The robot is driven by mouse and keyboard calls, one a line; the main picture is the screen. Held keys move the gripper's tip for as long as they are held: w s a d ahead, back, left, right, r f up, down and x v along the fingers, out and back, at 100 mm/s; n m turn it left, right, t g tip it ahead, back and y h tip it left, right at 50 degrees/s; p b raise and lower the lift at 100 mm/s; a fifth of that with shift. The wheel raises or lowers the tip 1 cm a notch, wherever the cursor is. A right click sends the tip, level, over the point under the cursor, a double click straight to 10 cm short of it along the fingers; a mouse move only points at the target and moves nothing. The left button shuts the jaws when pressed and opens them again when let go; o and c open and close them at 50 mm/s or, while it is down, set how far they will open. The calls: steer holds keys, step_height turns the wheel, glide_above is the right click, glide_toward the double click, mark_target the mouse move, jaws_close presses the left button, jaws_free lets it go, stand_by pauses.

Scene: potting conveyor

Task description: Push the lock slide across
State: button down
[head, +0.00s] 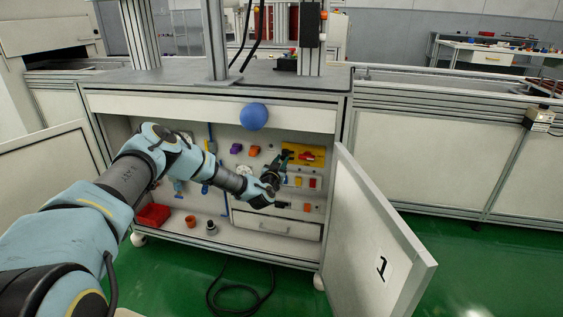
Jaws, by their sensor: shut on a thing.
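A yellow plate (316,159) with a red part (305,156) on it is fixed to the back panel inside the open cabinet, at the right. My gripper (286,158) reaches into the cabinet from the left, with its tips at the left end of this plate. It is shut on a small part there, which appears to be the lock slide. The fingers mostly hide that part, so its exact position along the plate cannot be told.
An open door (372,235) stands out at the right. A drawer (277,224) lies below my gripper. A red bin (153,215) and an orange pot (190,221) stand on the cabinet floor. A blue ball (253,117) is at the top edge. A black cable (240,311) lies on the floor.

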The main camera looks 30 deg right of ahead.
stand_by(0.4)
steer(key=shift+s+d, duration=1.2)
steer(key=shift+d, duration=0.05)
steer(key=c, duration=0.7)
jaws_free()
steer(key=v, duration=1)
steer(key=shift+s+a+r+p, duration=0.1)
steer(key=shift+s+a+p, duration=0.15)
steer(key=shift+s+p, duration=0.05)
